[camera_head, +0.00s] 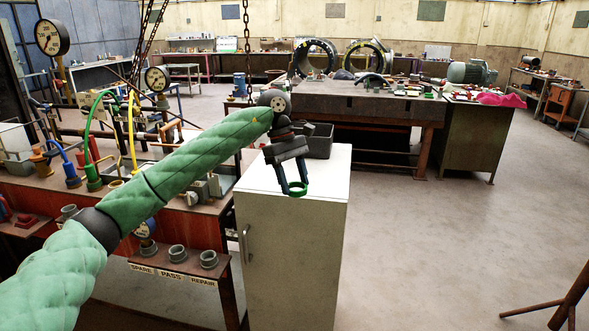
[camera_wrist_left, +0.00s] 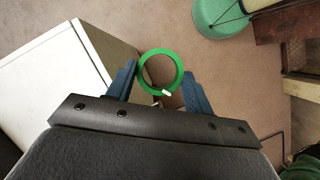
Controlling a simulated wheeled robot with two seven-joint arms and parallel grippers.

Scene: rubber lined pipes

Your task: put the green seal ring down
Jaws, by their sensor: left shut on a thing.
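The green seal ring (camera_head: 297,194) is held at the fingertips of my left gripper (camera_head: 294,188). In the head view it shows in front of the front edge of the white cabinet (camera_head: 318,172). In the left wrist view the ring (camera_wrist_left: 160,51) is between the two blue fingers of my left gripper (camera_wrist_left: 159,76), with floor behind it and the cabinet top (camera_wrist_left: 50,95) to its left. A small white mark is on the ring's lower rim. The ring's height above the cabinet cannot be told exactly. My right gripper is not in view.
A dark grey bin (camera_head: 319,141) stands at the back of the cabinet top. A workbench (camera_head: 160,208) with gauges and pipes is at left, with a SPARE, PASS, REPAIR shelf (camera_head: 172,267) below. Open floor (camera_head: 430,250) lies to the right.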

